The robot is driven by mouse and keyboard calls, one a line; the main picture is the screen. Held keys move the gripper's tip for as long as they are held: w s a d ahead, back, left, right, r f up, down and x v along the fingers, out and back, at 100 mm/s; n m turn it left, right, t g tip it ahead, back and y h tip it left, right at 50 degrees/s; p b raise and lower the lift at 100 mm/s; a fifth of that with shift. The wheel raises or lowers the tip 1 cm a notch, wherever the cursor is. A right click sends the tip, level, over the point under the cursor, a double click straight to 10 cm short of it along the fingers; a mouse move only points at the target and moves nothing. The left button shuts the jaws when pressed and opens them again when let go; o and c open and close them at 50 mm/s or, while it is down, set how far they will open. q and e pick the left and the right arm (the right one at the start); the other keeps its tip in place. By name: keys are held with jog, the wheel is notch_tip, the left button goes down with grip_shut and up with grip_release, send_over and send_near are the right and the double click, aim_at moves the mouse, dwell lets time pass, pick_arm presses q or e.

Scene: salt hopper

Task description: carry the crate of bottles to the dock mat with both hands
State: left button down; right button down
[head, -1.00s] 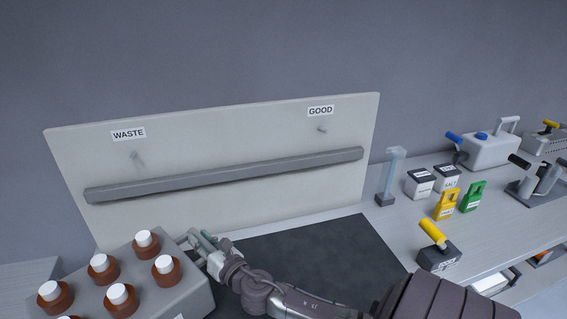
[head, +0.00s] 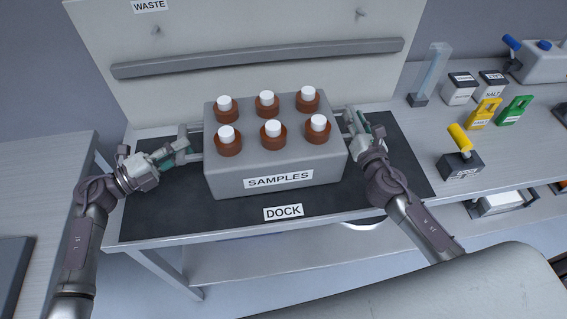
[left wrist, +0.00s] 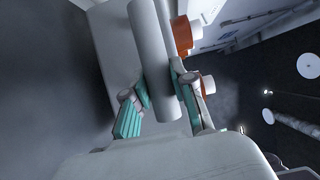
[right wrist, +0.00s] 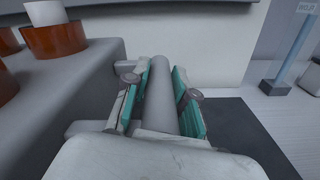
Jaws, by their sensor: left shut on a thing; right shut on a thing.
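The grey crate labelled SAMPLES (head: 224,182) is over the dark dock mat (head: 150,219), behind its DOCK label. Several brown bottles with white caps (head: 272,137) stand upright in it. I cannot tell whether its underside touches the mat. My left gripper (head: 186,148) is shut on the crate's left handle; the handle bar (left wrist: 150,45) lies between its teal pads in the left wrist view. My right gripper (head: 354,128) is shut on the right handle; its bar (right wrist: 160,97) lies between the pads in the right wrist view.
A pale board with a WASTE label (head: 149,5) and a grey rail (head: 260,58) stands behind the crate. To the right are a yellow-handled block (head: 461,160), yellow (head: 483,113) and green (head: 514,110) tags and a clear column (head: 430,72). Bare mat shows in front.

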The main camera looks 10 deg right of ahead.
pick_arm(q)
jog(key=shift+w+d+r, duration=0.2)
jog(key=shift+d+r, duration=0.1)
jog(key=shift+d, duration=0.1)
pick_arm(e)
jog(key=shift+s+d+r+h, duration=0.15)
jog(key=shift+d+r+h, duration=0.15)
jog(key=shift+d, duration=0.25)
pick_arm(q)
jog(key=shift+f, duration=0.2)
pick_arm(e)
jog(key=shift+f, duration=0.15)
